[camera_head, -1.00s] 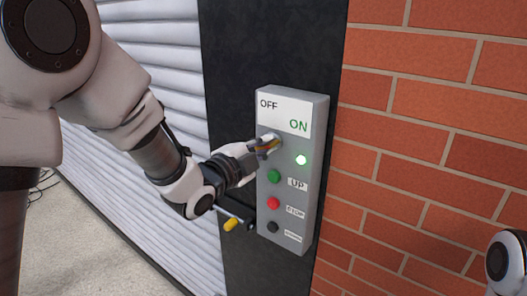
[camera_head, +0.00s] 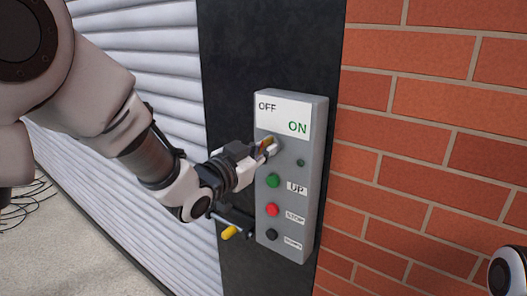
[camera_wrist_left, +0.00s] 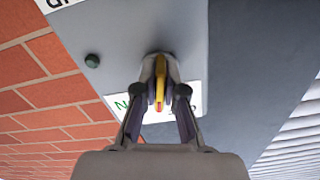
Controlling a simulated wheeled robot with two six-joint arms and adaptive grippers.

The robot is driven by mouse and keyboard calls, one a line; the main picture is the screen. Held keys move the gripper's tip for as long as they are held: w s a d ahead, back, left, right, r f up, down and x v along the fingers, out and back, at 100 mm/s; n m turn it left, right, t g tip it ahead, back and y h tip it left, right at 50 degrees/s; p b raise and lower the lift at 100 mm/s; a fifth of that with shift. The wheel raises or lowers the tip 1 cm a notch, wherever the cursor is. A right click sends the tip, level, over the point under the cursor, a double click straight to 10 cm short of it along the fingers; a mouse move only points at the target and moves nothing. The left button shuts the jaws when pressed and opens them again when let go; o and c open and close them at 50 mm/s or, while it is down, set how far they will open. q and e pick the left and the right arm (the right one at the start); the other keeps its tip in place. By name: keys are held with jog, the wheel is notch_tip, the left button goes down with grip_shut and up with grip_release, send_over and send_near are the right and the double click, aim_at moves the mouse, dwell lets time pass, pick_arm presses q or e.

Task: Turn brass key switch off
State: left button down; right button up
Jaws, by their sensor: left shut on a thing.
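The grey control box (camera_head: 312,115) is on a dark post, with a white label reading OFF at left and ON at right. My left gripper (camera_head: 267,147) is at the key switch below the label, its fingers shut on the brass key (camera_wrist_left: 160,80). The fingers hide most of the key in the head view. In the wrist view the yellow key stands between the fingertips (camera_wrist_left: 160,88) against the box face. The small lamp (camera_head: 301,163) right of the switch is dark green and unlit; it also shows in the wrist view (camera_wrist_left: 92,60). My right gripper is out of view.
Below the switch are a green UP button (camera_head: 273,180), a red STOP button (camera_head: 272,210) and a black button (camera_head: 271,235). A crank with a yellow handle (camera_head: 230,232) sticks out at lower left. A brick wall (camera_head: 430,140) is at right, a ribbed shutter (camera_head: 140,60) at left.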

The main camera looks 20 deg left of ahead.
pick_arm(q)
jog(key=shift+r+n, duration=0.2)
jog(key=shift+n, duration=0.55)
jog(key=shift+r+n, duration=0.2)
jog(key=shift+n, duration=0.55)
jog(key=shift+w, duration=0.1)
jog(key=c, duration=1.3)
grip_release()
jog(key=shift+o, duration=0.2)
jog(key=shift+f, duration=0.1)
jog(key=shift+f, duration=0.1)
jog(key=v, duration=0.7)
jog(key=shift+s, duration=0.25)
